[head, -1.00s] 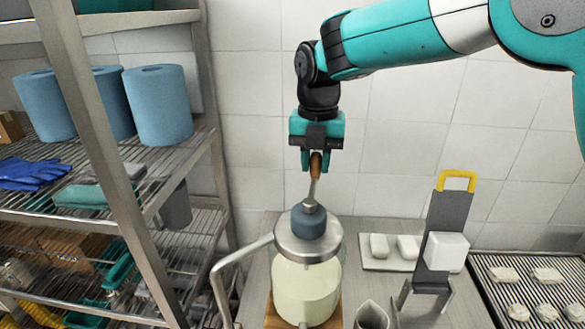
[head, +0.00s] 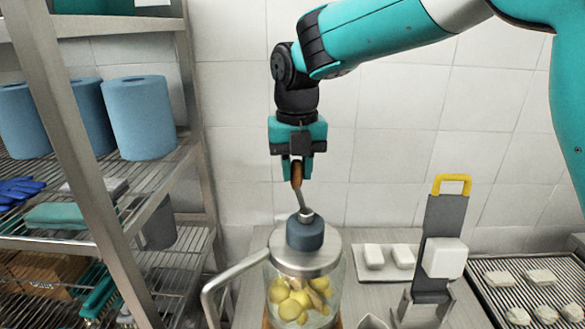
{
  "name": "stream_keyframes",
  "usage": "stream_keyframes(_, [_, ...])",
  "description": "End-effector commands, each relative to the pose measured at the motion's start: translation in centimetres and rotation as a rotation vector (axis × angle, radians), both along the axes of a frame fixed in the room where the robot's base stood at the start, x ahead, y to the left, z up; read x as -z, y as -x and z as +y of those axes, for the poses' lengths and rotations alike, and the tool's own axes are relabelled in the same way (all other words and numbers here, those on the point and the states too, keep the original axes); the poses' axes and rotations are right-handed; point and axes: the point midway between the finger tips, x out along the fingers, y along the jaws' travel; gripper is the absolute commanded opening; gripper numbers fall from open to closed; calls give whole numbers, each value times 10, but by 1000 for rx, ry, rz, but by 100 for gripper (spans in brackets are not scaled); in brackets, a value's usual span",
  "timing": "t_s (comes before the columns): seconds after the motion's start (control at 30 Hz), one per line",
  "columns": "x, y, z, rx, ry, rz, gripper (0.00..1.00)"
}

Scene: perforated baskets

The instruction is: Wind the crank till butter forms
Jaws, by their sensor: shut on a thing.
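A glass churn jar (head: 337,283) with a steel lid (head: 300,263) and a blue-grey gear housing (head: 304,234) stands at the bottom middle of the head view. Several yellow butter lumps (head: 290,304) show inside the glass. A bent steel crank (head: 304,207) with a brown wooden knob (head: 296,176) rises from the housing and leans up to the left. My gripper (head: 297,172) is above the housing, shut on the wooden knob. The jar's bottom is cut off by the frame edge.
A steel pipe handle (head: 235,275) sticks out left of the jar. A wire shelf rack (head: 95,180) with blue paper rolls (head: 143,117) stands at left. At right are a grey stand with a yellow handle (head: 452,180), a tray with white blocks (head: 385,262) and a rack of pale pieces (head: 530,285).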

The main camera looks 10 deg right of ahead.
Motion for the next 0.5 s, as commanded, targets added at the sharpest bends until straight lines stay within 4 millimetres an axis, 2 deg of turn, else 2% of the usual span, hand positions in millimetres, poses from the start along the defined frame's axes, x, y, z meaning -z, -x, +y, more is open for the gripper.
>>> stream_keyframes(0.13, [1, 1, 0, -1, 2, 4, 0])
stream_keyframes(0.17, [1, 1, 0, -2, 2, 4, 33])
stream_keyframes(0.23, [1, 1, 1, -2, 2, 4, 49])
stream_keyframes(0.5, [0, 1, 2, -3, 1, 3, 52])
